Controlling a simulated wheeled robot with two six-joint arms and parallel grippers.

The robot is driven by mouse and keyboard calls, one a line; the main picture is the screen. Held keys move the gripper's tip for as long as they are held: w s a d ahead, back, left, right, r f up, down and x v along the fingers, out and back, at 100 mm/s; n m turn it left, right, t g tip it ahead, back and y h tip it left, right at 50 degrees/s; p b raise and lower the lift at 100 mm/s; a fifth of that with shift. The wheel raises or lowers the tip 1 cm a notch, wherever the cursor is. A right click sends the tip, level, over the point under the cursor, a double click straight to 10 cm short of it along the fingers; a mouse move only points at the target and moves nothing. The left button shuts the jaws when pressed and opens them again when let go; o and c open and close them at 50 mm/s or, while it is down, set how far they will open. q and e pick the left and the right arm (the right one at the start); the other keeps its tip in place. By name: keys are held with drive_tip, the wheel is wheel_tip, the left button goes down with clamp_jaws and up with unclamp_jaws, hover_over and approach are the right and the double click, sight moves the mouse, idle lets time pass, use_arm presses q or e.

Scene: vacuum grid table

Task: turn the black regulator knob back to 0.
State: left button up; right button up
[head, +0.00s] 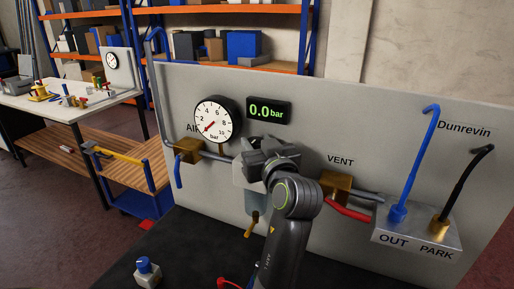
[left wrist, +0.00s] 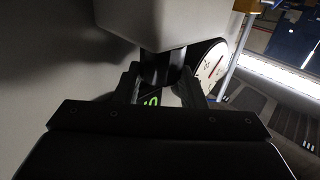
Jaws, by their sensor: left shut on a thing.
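The black regulator knob (left wrist: 160,68) shows in the left wrist view, below the pale regulator body (left wrist: 165,22). My left gripper (left wrist: 160,85) is shut on the knob, one finger on each side of it. In the head view, my left gripper (head: 268,158) is at the regulator on the grey panel and hides the knob. The round gauge (head: 214,119) has its red needle at or near 0. The green display (head: 269,110) reads 0.0 bar. The knob's own markings cannot be seen. My right gripper is not in view.
Left of the regulator is a brass valve (head: 187,151) with a blue handle. To the right is the VENT valve (head: 335,186) with a red handle. A block (head: 415,232) marked OUT and PARK carries blue and black hoses. A small blue-topped part (head: 146,268) stands on the dark table.

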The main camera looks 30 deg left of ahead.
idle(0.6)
use_arm(q)
drive_tip(key=o, duration=0.7)
